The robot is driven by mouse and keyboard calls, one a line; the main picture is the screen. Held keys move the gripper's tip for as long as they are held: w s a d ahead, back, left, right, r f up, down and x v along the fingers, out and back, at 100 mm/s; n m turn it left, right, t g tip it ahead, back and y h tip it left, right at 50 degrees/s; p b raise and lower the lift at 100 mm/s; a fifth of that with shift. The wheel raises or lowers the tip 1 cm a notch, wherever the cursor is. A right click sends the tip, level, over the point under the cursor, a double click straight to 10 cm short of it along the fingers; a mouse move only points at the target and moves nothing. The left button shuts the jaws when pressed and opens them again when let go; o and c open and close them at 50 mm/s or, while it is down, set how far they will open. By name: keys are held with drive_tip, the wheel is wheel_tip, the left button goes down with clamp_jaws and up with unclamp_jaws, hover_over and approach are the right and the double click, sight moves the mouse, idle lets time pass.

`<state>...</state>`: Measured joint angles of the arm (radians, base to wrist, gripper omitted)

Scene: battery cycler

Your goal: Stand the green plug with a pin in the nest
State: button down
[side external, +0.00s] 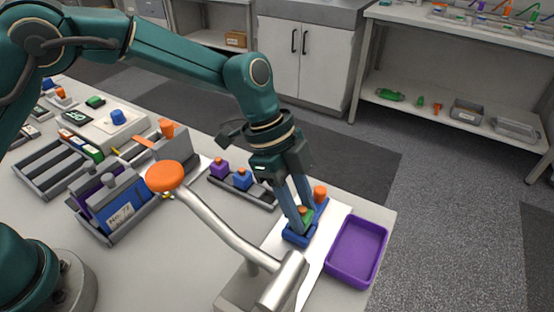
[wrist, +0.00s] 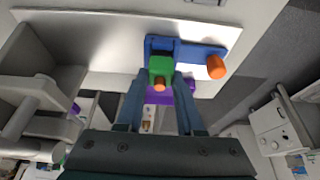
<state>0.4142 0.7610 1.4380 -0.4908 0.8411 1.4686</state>
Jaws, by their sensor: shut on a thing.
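The green plug (side external: 308,216) with an orange pin is between the fingertips of my gripper (side external: 304,219), which is shut on it. In the wrist view the green plug (wrist: 160,66) shows between the blue-grey fingers (wrist: 163,76), with its orange pin (wrist: 159,85) towards the camera. The plug is at the blue nest (side external: 299,238), over or in its near end; I cannot tell how deep it sits. The nest also shows in the wrist view (wrist: 202,50). An orange cylinder (side external: 320,192) stands at the nest's other end. The fingers partly hide the plug and nest.
A purple tray (side external: 358,250) lies right of the nest. A grey lever with an orange knob (side external: 165,176) reaches across the foreground. A rack (side external: 262,196) with purple and blue plugs stands to the left. The white plate (side external: 283,240) under the nest has some bare room.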

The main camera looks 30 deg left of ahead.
drive_tip(key=shift+f, duration=0.2)
drive_tip(key=shift+c, duration=2.3)
unclamp_jaws()
drive_tip(key=s+a+r+n+t, duration=0.1)
drive_tip(key=a+r+n+t, duration=0.1)
drive_tip(key=a+r, duration=0.5)
drive_tip(key=s+a+r+n+t, duration=0.2)
drive_tip(key=a+r, duration=0.2)
drive_tip(key=r, duration=0.6)
drive_tip(key=s+a+f+n+t+y, duration=0.1)
drive_tip(key=s+a+f+n+y, duration=0.3)
drive_tip(key=s+a+n, duration=0.6)
drive_tip(key=s+f+n, duration=0.1)
drive_tip(key=s+n, duration=0.1)
drive_tip(key=n, duration=0.2)
drive_tip(key=shift+a+f+t+y, duration=0.25)
drive_tip(key=shift+a+t+y, duration=0.05)
drive_tip(key=shift+a, duration=0.05)
